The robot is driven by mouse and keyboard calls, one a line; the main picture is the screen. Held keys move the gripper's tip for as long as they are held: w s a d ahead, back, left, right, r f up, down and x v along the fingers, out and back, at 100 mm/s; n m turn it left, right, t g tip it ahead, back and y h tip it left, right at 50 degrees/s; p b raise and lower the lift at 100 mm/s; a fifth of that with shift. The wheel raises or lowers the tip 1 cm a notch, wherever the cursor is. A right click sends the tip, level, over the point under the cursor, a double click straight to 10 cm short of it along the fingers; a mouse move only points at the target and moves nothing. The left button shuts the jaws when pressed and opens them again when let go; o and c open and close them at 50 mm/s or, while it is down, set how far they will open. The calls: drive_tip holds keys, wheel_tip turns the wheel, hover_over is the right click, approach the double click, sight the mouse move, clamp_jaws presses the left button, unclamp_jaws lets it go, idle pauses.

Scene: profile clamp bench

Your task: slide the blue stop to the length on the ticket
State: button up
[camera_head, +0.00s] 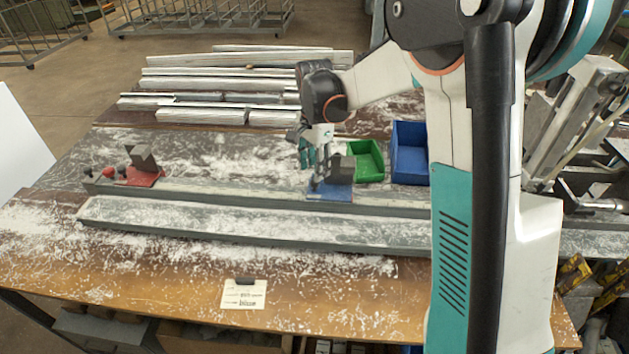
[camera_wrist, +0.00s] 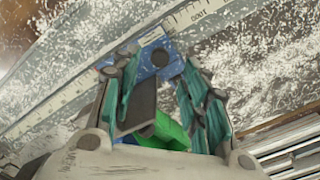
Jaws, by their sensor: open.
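The blue stop (camera_head: 330,192) sits on the long grey rail (camera_head: 225,190), right of its middle, with a dark upright block on its blue base. In the wrist view its blue base (camera_wrist: 157,62) lies across the rail beside a printed scale (camera_wrist: 60,105). My gripper (camera_head: 314,163) is open, low over the stop. In the wrist view its teal fingers (camera_wrist: 163,85) are spread, with the dark block near the left finger; contact cannot be told. The ticket (camera_head: 243,294) lies on the front of the bench; "blue" is legible, the length is too small to read.
A red stop (camera_head: 136,176) sits at the rail's left end. A loose grey profile (camera_head: 250,222) lies in front of the rail. Green (camera_head: 367,160) and blue (camera_head: 408,152) bins stand behind, right of my gripper. Several profiles (camera_head: 235,85) lie at the back. White shavings cover the bench.

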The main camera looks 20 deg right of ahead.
sight(330, 194)
wheel_tip(330, 194, down, 5)
drive_tip(key=shift+r+b, duration=0.1)
drive_tip(key=shift+b, duration=0.35)
clamp_jaws()
